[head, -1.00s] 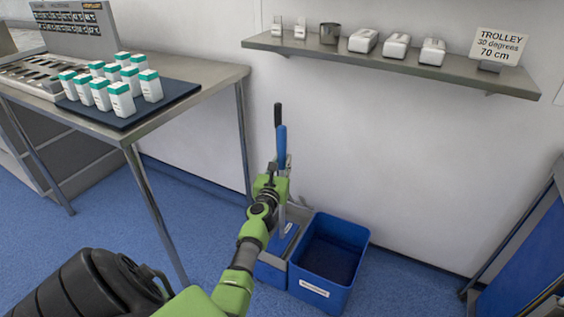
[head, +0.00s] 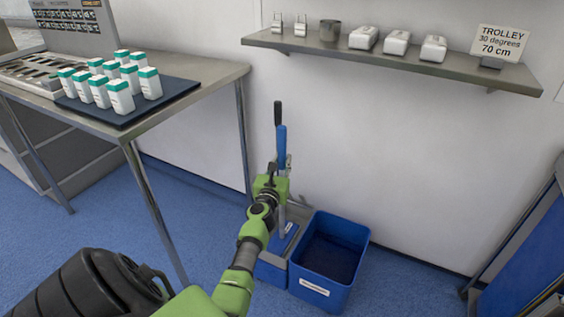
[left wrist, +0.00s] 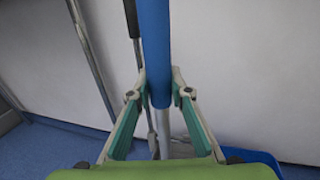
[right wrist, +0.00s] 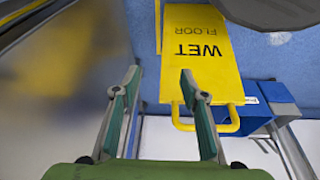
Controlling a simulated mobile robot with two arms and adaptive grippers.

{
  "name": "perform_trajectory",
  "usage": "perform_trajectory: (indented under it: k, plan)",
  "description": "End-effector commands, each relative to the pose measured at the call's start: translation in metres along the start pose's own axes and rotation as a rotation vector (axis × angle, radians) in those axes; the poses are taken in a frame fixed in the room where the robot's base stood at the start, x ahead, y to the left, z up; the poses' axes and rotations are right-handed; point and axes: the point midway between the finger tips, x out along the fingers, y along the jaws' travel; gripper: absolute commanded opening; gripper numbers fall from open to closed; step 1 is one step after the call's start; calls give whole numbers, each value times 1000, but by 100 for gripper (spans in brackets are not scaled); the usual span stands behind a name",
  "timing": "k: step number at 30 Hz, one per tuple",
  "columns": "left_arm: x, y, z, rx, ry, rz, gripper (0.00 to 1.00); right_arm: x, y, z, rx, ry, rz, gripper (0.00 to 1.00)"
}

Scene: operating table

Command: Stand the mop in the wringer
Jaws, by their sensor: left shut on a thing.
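The mop has a blue grip (head: 281,145) and a grey pole, and it stands nearly upright by the wall. My left gripper (head: 284,174) is shut around the mop handle at the lower end of the blue grip, as the left wrist view (left wrist: 158,88) also shows. The wringer (head: 272,262) is on the floor at the left of a blue bucket (head: 327,285). The pole runs down over the wringer; the mop's lower end cannot be made out. A black-tipped lever (head: 278,114) rises behind the mop. My right gripper (right wrist: 160,78) is open and empty.
A steel table (head: 200,92) with white, green-capped bottles (head: 121,98) stands at the left. A wall shelf (head: 390,62) hangs above. A yellow wet-floor sign (right wrist: 205,60) lies ahead of my right gripper. Blue floor is free right of the bucket.

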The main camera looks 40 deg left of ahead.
Motion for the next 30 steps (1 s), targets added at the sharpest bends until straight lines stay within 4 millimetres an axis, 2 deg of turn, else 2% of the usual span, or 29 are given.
perform_trajectory:
  k: [10, 30]
  plan:
    - [1, 0, 0, 0, -4, 0, 0, -11, -1, -1, 3, 8, -1, 40]
    - [0, 0, -2, -1, -1, 0, 0, -10, 0, 2, 3, -2, -1, 40]
